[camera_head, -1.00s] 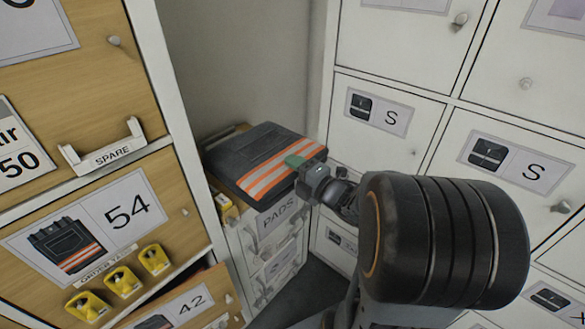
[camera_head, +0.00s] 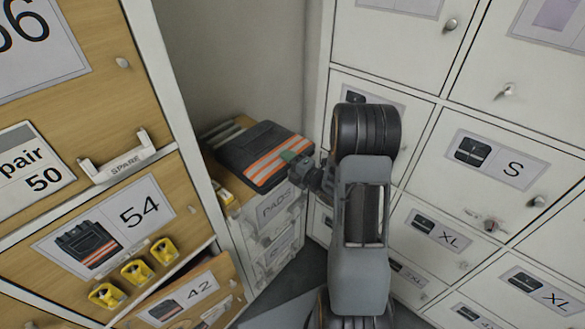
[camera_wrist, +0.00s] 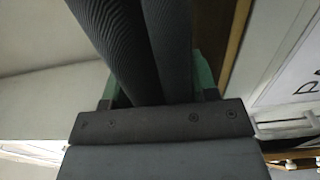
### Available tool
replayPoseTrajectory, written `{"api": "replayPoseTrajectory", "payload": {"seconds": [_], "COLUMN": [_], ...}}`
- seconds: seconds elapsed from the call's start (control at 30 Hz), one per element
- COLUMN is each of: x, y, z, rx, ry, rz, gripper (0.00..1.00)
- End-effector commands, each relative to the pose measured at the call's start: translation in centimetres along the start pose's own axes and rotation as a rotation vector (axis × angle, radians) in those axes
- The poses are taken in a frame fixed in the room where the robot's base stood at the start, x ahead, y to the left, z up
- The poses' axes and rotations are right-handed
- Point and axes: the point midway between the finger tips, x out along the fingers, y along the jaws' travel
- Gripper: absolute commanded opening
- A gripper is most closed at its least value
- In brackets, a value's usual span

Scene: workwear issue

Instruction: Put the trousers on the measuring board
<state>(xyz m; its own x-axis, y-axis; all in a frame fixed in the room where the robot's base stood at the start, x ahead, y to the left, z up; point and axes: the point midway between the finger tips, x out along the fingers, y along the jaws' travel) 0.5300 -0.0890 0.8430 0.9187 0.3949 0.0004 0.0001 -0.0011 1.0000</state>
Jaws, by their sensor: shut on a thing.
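The folded dark trousers (camera_head: 258,150) with orange and silver stripes lie flat over the top of a low drawer unit in the head view. In the wrist view, dark ribbed fabric folds (camera_wrist: 150,45) run between the green fingers of my gripper (camera_wrist: 155,90). A wood-coloured surface with grey strips (camera_head: 222,130) shows behind the trousers; I cannot tell if it is the measuring board. I cannot tell whether the trousers touch the surface below.
The low drawer unit (camera_head: 270,230) with a PADS label stands in the corner. A wooden locker (camera_head: 185,190) with yellow tags is close on the left. White lockers (camera_head: 430,165) with knobs stand on the right, close to my arm. A wooden drawer (camera_head: 190,300) at lower left juts out.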

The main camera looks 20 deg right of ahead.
Motion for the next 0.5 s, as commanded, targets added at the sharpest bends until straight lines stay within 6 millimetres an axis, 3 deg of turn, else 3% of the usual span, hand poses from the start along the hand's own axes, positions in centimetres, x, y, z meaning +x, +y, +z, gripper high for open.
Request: {"api": "replayPoseTrajectory", "payload": {"seconds": [0.17,0.5], "x": [0.4,0.6], "y": [-0.5,-3.7], "z": [0.4,0.6], "rx": [-0.002,0.0], "ry": [0.0,-0.001], "rz": [0.004,0.005], "gripper": [0.06,0.06]}}
